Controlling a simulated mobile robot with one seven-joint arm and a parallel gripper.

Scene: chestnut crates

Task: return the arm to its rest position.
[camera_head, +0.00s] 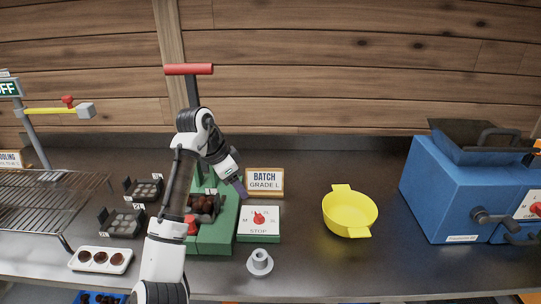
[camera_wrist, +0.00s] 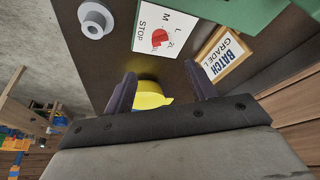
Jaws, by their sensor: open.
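My gripper (camera_head: 241,187) is at the end of my bent white and black arm, above the bench near the green machine and the batch sign. In the wrist view my gripper (camera_wrist: 160,88) shows two dark fingers spread apart with nothing held between them. The yellow bowl (camera_wrist: 150,95) shows beyond the fingers there, partly hidden by the gripper body. In the head view the yellow bowl (camera_head: 350,212) stands on the bench to the right of my gripper, apart from it.
A green machine (camera_head: 215,240) with a red-handled lever (camera_head: 188,69) stands by my arm. Nearby are a STOP dial panel (camera_head: 259,221), a BATCH sign (camera_head: 265,181) and a grey flanged piece (camera_head: 260,262). A blue machine (camera_head: 440,190) stands right, a wire rack (camera_head: 35,205) left.

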